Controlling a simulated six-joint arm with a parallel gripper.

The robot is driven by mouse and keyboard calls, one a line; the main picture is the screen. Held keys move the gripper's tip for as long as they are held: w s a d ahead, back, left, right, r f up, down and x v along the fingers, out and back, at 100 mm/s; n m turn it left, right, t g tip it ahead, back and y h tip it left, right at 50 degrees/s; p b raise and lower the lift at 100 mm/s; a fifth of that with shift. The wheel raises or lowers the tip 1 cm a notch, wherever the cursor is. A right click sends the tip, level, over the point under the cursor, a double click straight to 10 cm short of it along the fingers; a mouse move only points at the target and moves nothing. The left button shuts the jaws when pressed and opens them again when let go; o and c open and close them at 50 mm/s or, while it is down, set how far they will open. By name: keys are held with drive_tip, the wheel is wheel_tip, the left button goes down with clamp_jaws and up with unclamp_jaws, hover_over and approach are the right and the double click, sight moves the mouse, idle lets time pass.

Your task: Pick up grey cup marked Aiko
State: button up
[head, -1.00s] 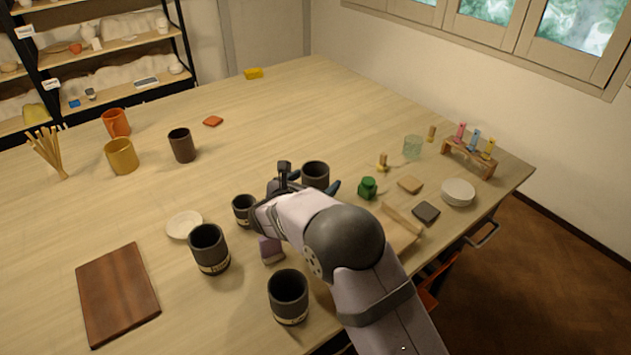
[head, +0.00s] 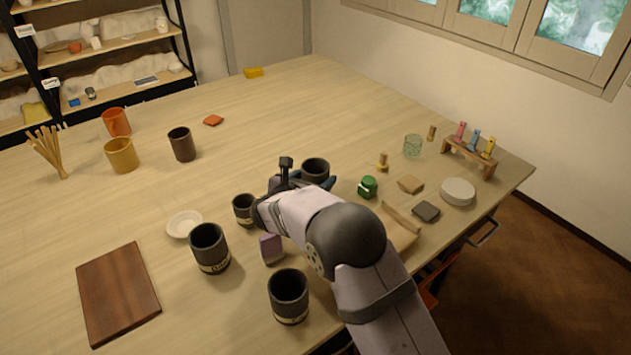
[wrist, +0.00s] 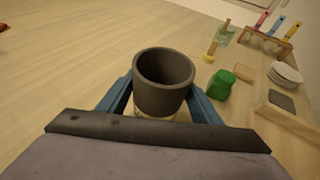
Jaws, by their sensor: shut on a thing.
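Several dark grey cups with pale label bands stand on the table. My gripper (wrist: 162,100) is shut on one grey cup (wrist: 163,85), with a blue finger on each side of it in the wrist view. This cup (head: 316,170) shows beyond my wrist in the head view, upright. Its label is mostly hidden, so I cannot read a name. Another grey cup (head: 209,245) stands left of my arm, one (head: 288,295) near the front, and a smaller one (head: 244,209) just left of my wrist. Their labels are too small to read surely.
A green jar (head: 368,187), a purple block (head: 271,249) and a dark tile (head: 426,211) lie near my arm. A white saucer (head: 184,224) and brown board (head: 119,293) are at left.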

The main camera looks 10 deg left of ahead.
wheel_tip(320, 180, up, 9)
drive_tip(key=b, duration=0.1)
drive_tip(key=shift+r, duration=0.2)
